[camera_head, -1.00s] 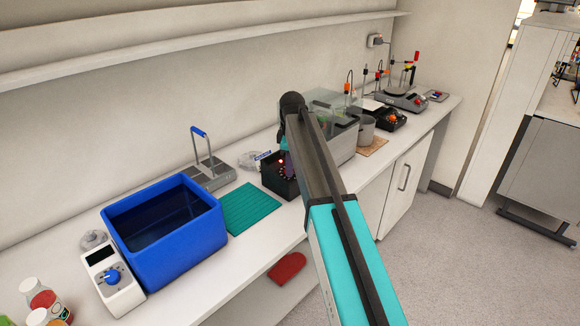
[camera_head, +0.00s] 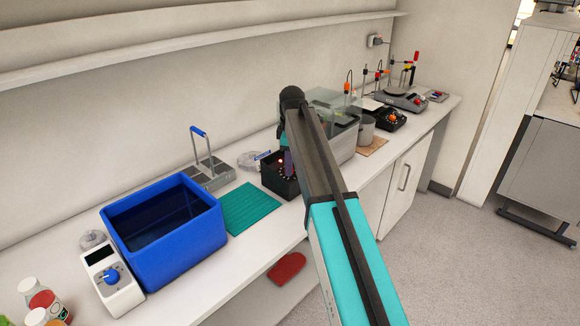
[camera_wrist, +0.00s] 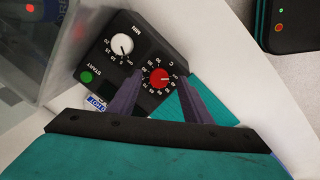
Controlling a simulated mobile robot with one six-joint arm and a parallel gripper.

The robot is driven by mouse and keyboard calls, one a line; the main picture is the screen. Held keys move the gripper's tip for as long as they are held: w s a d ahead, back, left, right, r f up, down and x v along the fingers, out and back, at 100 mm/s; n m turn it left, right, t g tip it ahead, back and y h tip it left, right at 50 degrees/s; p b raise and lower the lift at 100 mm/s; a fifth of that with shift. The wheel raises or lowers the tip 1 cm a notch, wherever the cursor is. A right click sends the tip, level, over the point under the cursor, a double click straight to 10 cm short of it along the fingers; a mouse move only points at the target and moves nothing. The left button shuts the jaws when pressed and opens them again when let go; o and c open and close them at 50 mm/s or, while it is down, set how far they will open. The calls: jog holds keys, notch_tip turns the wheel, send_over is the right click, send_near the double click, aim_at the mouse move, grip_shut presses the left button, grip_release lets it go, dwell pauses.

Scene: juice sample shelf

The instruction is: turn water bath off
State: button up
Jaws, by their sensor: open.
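A black control box (camera_wrist: 125,65) fills the upper middle of the wrist view. In the head view the box (camera_head: 275,180) stands at the near end of a clear-lidded tank (camera_head: 343,143), partly hidden by my arm.
A blue tub of dark liquid (camera_head: 165,245) and a white controller with a blue knob (camera_head: 112,286) stand at left. A teal mat (camera_head: 250,207) lies between tub and box. A beaker (camera_head: 366,128) and stirrers are farther right. A shelf (camera_head: 200,40) runs above.

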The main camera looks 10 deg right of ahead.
notch_tip(320, 180, up, 12)
jog(key=s+b, duration=0.2)
jog(key=shift+b, duration=0.3)
dwell(0.5)
